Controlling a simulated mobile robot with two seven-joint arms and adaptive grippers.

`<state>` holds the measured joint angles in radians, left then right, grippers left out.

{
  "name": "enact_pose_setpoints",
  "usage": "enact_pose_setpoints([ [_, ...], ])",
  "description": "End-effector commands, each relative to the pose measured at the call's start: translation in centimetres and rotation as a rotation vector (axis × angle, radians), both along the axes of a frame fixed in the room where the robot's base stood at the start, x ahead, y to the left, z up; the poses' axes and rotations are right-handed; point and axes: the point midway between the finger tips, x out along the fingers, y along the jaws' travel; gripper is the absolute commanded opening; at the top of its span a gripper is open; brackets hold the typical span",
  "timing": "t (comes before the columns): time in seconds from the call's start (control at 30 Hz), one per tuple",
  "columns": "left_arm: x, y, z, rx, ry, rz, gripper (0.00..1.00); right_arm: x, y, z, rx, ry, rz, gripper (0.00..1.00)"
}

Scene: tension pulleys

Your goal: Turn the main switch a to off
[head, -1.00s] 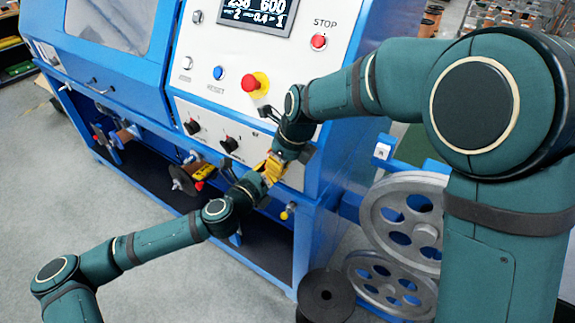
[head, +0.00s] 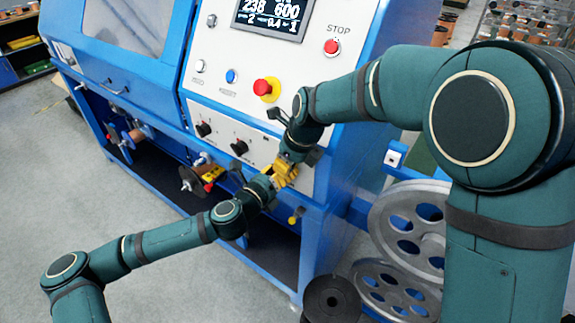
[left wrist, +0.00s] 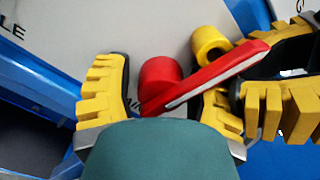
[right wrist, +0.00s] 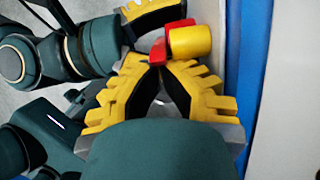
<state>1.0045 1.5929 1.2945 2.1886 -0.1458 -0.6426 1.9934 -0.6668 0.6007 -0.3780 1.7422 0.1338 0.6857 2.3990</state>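The main switch shows in the left wrist view as a red hub and long red lever (left wrist: 215,75) with a yellow cylinder (left wrist: 208,43) beside it. In the right wrist view its red and yellow end (right wrist: 190,41) is just beyond my right fingertips. My left gripper (left wrist: 165,82) is open, its fingers on either side of the red hub. My right gripper (right wrist: 162,66) has its fingertips together close to the lever; I cannot tell whether they touch it. In the head view both grippers meet at the panel's lower right, the right one (head: 285,173) hiding the switch.
The blue machine's white panel carries a red stop knob (head: 267,88), black knobs (head: 239,147) and a display (head: 272,14). A small yellow knob (head: 296,216) is below the grippers. Large grey pulleys (head: 410,220) stand at the right.

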Motion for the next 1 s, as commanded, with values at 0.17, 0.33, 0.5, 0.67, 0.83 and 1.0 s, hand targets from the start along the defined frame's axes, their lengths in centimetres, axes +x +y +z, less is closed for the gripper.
enact_pose_setpoints([
  [0.17,-0.5,-0.6,0.4,-0.003,-0.008,-0.02,0.75,0.2,0.7,0.4,0.01,-0.015,0.007,0.0],
  [0.33,-1.1,-0.2,0.3,-0.003,-0.007,-0.021,0.75,0.2,0.7,0.4,0.01,-0.015,0.008,0.0],
  [0.5,-3.0,1.2,0.3,-0.003,-0.007,-0.017,0.75,0.2,0.6,0.4,0.009,-0.015,0.007,0.0],
  [0.67,-4.9,2.6,0.3,-0.001,-0.008,-0.013,0.75,0.3,0.5,0.3,0.007,-0.015,0.006,0.0],
  [0.83,-6.3,3.6,0.3,-0.001,-0.007,-0.011,0.75,0.3,0.4,0.3,0.007,-0.016,0.004,0.0],
  [1.0,-6.9,4.0,0.2,0.0,-0.005,-0.007,0.75,0.2,0.5,0.6,0.009,-0.017,0.005,0.0],
])
